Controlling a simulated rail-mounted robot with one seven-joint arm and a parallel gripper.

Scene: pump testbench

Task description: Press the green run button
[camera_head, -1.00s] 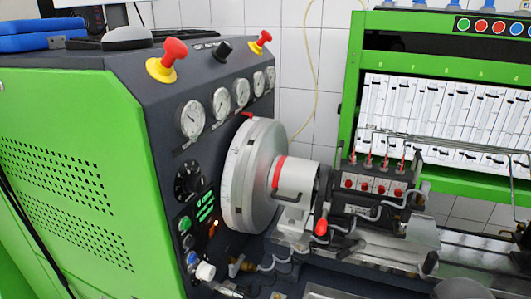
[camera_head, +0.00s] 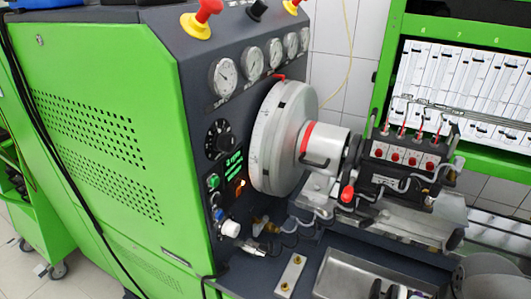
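The green run button (camera_head: 213,181) is a small round button on the dark control panel (camera_head: 205,110) of the green test bench. It sits below the black dial (camera_head: 219,139) and left of an orange-lit switch (camera_head: 240,189). A dark button (camera_head: 215,198), a blue button (camera_head: 218,214) and a white knob (camera_head: 230,229) lie below it. The green button is unobstructed. My gripper cannot be made out in this view, and nothing touches the button.
A large flywheel disc (camera_head: 275,135) stands right of the panel, with the pump (camera_head: 405,155) beyond it. A green-lit display (camera_head: 234,165) is beside the buttons. Red knobs (camera_head: 208,8) stick up on top. A metal tray (camera_head: 345,277) and grey rounded shape (camera_head: 490,277) are at lower right.

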